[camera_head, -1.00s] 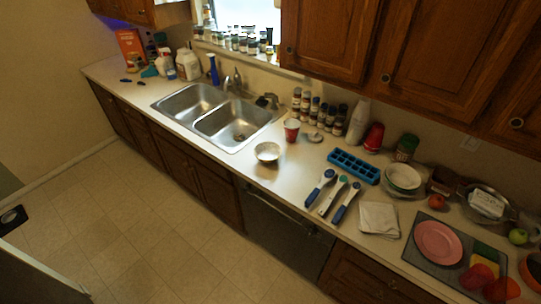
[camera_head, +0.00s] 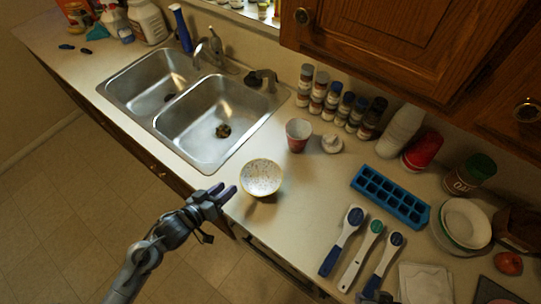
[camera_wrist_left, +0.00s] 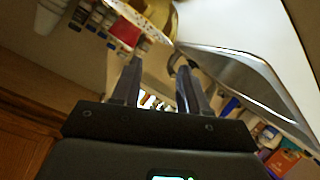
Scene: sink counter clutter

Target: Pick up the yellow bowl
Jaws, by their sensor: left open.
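The yellow bowl (camera_head: 261,177) stands upright on the counter just right of the sink, its pale speckled inside showing in the head view. In the left wrist view the bowl (camera_wrist_left: 158,12) is at the top, cut by the frame edge, with its yellow outside visible. My left gripper (camera_head: 228,192) is open and empty at the counter's front edge, just left of the bowl and apart from it. In the left wrist view its fingers (camera_wrist_left: 157,82) point toward the bowl. A dark bit at the head view's bottom edge may be my right gripper (camera_head: 376,297); its jaws are unclear.
A red cup (camera_head: 298,135) and a small white lid-like thing (camera_head: 332,144) stand behind the bowl. The double sink (camera_head: 225,120) is to its left. A blue ice tray (camera_head: 390,197) and several scoop-like utensils (camera_head: 343,240) lie to the right. Counter between is clear.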

